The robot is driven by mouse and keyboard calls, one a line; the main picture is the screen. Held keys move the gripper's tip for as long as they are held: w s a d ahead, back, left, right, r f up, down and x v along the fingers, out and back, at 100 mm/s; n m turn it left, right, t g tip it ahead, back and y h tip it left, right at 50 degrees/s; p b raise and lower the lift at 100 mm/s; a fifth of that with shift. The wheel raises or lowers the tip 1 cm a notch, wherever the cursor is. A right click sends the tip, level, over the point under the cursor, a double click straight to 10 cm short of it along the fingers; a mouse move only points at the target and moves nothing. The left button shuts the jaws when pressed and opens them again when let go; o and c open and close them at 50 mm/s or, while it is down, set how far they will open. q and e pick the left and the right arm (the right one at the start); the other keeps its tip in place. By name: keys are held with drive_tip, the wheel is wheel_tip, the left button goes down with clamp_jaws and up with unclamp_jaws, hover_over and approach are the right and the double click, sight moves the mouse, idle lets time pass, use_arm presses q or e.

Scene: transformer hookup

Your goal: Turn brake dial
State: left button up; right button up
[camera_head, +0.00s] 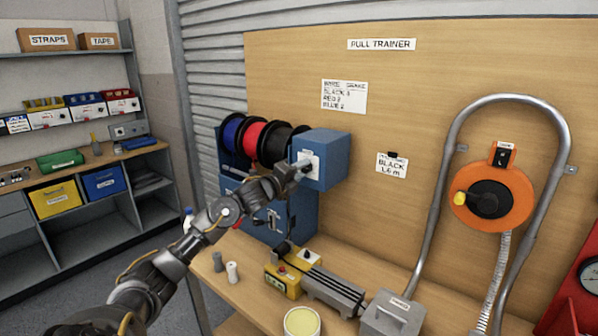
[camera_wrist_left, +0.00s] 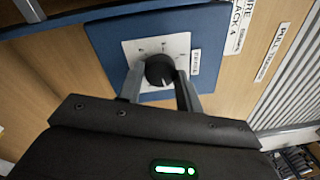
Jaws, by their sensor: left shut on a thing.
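The brake dial (camera_wrist_left: 160,70) is a black knob on a white scale plate (camera_wrist_left: 183,45), fixed to the face of a blue box. In the left wrist view my left gripper (camera_wrist_left: 160,82) has one finger on each side of the dial and is shut on it. In the head view my left gripper (camera_head: 300,167) reaches the front of the blue brake box (camera_head: 327,160) and hides the dial. Some of the white plate (camera_head: 306,156) shows there. The dial's exact setting is too small to read. My right gripper is not in view.
Black, red and blue wire spools (camera_head: 253,137) sit left of the box. On the bench are a yellow unit (camera_head: 284,284), a grey box (camera_head: 392,315) and a round tin (camera_head: 301,322). An orange reel (camera_head: 515,212) and a bent metal tube (camera_head: 437,210) are on the board.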

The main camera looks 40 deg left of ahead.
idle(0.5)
use_arm(q)
drive_tip(key=o, duration=1)
drive_tip(key=shift+s, duration=0.1)
drive_tip(key=shift+s+f, duration=0.15)
drive_tip(key=shift+s, duration=0.1)
drive_tip(key=s+b, duration=0.4)
drive_tip(key=s, duration=0.6)
drive_tip(key=shift+a+f, duration=0.2)
drive_tip(key=shift+s, duration=0.1)
